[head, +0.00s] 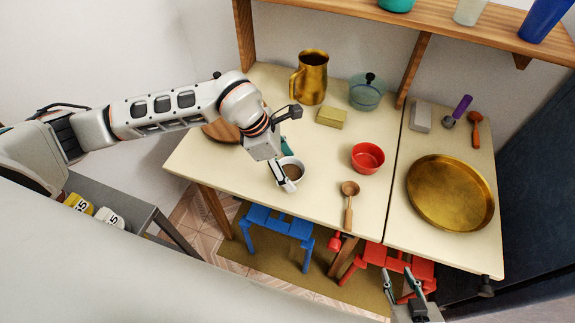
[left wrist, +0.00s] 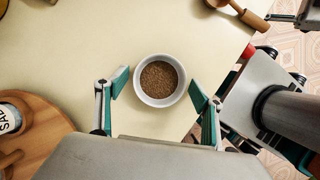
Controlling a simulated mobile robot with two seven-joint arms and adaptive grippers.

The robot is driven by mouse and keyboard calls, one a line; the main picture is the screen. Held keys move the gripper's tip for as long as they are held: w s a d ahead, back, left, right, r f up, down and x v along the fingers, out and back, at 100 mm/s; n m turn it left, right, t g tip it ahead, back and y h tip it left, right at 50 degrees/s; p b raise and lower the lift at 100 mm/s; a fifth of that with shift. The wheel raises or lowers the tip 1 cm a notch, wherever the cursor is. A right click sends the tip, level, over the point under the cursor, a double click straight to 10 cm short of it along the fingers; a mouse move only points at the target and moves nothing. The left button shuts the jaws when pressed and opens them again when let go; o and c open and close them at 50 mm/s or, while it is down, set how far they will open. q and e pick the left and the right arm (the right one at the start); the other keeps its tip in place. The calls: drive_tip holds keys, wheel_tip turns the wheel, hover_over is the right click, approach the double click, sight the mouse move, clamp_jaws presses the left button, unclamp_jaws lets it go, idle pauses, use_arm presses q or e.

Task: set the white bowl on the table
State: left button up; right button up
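The white bowl (head: 301,180) stands upright on the near left part of the cream table (head: 258,185). It holds something brown and grainy, and it also shows in the left wrist view (left wrist: 160,102). My left gripper (head: 284,176) is over the bowl, pointing down. In the left wrist view its teal-padded fingers (left wrist: 160,92) are spread, one on each side of the bowl, with small gaps to its rim. In the head view the gripper partly hides the bowl. My right gripper (head: 402,274) is open and empty below the table's front edge.
A red bowl (head: 368,166) and wooden spoon (head: 348,202) lie right of the white bowl. A brass jug (head: 312,78), yellow block (head: 331,118) and glass pot (head: 366,98) stand behind. A round wooden board (head: 218,131) is at left. A brass tray (head: 450,192) lies far right.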

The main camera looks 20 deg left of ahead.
use_arm(q)
drive_tip(key=v, duration=1.2)
drive_tip(key=shift+r+p, duration=0.2)
drive_tip(key=shift+p, duration=0.1)
drive_tip(key=shift+s+d, duration=0.1)
